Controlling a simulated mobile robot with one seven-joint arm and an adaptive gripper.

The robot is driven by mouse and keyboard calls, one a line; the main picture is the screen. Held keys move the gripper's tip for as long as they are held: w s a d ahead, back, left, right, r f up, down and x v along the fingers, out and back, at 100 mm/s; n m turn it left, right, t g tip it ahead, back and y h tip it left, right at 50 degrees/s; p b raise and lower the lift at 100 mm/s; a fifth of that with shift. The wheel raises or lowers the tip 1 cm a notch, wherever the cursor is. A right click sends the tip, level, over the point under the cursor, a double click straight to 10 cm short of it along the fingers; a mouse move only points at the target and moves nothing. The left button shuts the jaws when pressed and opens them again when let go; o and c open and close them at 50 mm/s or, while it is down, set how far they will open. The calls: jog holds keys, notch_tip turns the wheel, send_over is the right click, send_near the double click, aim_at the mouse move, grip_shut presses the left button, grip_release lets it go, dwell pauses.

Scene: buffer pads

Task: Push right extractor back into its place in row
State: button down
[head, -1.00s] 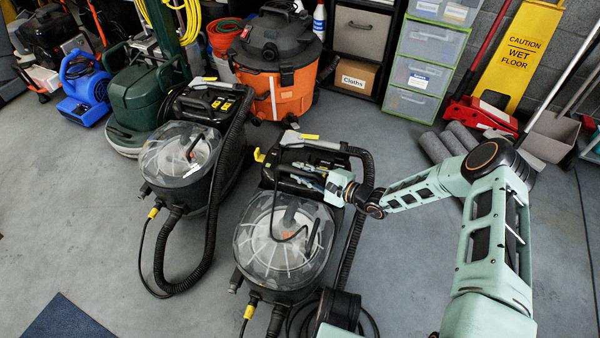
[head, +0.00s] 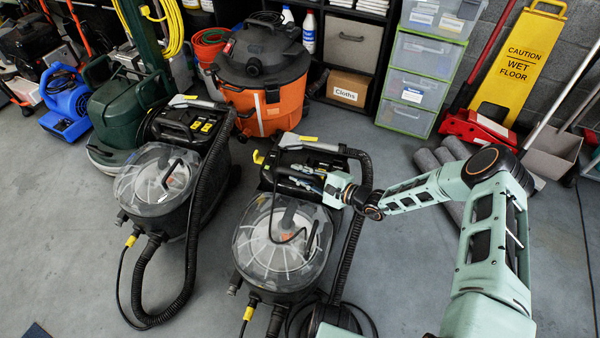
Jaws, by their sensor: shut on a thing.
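The right extractor (head: 278,250) is a black machine with a clear domed tank, in the middle of the head view. Its black hose (head: 352,248) runs down its right side. My gripper (head: 312,186) is at the extractor's upper part, behind the dome, and is shut on part of the machine, apparently its handle. The exact grip is small and partly hidden by the wrist. The left extractor (head: 157,183), of the same kind, stands to the left with a floor gap between them.
An orange and black drum vacuum (head: 262,88) stands behind the extractors. A green machine (head: 124,108) and a blue blower (head: 68,102) are at the back left. Grey rolls (head: 440,165) lie at right, near a yellow wet floor sign (head: 518,62). Open floor lies front left.

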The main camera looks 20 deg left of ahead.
jog(key=shift+w+d, duration=0.15)
jog(key=shift+w, duration=0.25)
jog(key=c, duration=2)
grip_release()
jog(key=shift+o, duration=1.2)
jog(key=shift+s, duration=0.1)
jog(key=v, duration=1.2)
jog(key=shift+r, duration=0.15)
